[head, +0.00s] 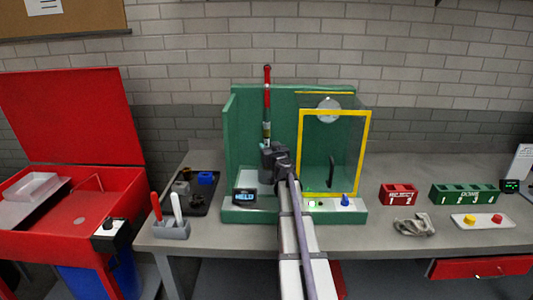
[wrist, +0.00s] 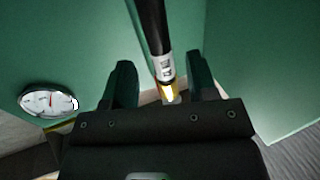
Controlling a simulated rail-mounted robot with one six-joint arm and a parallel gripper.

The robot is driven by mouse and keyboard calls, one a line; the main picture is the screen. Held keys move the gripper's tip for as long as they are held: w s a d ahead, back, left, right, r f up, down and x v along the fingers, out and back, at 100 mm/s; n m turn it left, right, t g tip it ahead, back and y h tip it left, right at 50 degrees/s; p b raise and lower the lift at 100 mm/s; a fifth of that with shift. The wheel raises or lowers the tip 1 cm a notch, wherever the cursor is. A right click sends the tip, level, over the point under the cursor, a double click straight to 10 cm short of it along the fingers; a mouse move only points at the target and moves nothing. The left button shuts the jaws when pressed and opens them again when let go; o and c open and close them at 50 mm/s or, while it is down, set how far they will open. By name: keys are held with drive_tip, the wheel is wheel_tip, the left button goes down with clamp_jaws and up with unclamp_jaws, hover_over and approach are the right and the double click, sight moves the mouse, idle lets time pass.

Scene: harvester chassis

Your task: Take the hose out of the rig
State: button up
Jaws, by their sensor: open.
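The rig (head: 238,115) is a green stand on the bench, with a small display on its base that appears to read "HELD". The hose seems to be the upright dark piece (head: 266,101) in the rig's left bay, below a red top. In the wrist view the hose (wrist: 151,25) is a black tube with a silver marked collar and a bright amber lower end. My gripper (head: 274,157) is at the hose's lower part. In the wrist view my gripper (wrist: 161,78) is open, its fingers on either side of the collar with gaps visible. The hose's lowest end is hidden by the gripper body.
A clear door with a yellow frame (head: 303,150) stands right of my gripper. A round gauge (wrist: 47,101) is at left in the wrist view. Red (head: 398,187) and green (head: 441,202) bins stand right on the bench. A dark tray (head: 198,207) and tool holder (head: 171,231) are left.

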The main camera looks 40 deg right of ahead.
sight(265, 141)
drive_tip(key=shift+w+d+r, duration=0.1)
drive_tip(key=shift+w+r, duration=0.05)
drive_tip(key=shift+w, duration=0.2)
drive_tip(key=x, duration=0.4)
drive_tip(key=shift+w, duration=0.3)
drive_tip(key=shift+s, duration=0.1)
drive_tip(key=shift+c, duration=0.4)
clamp_jaws()
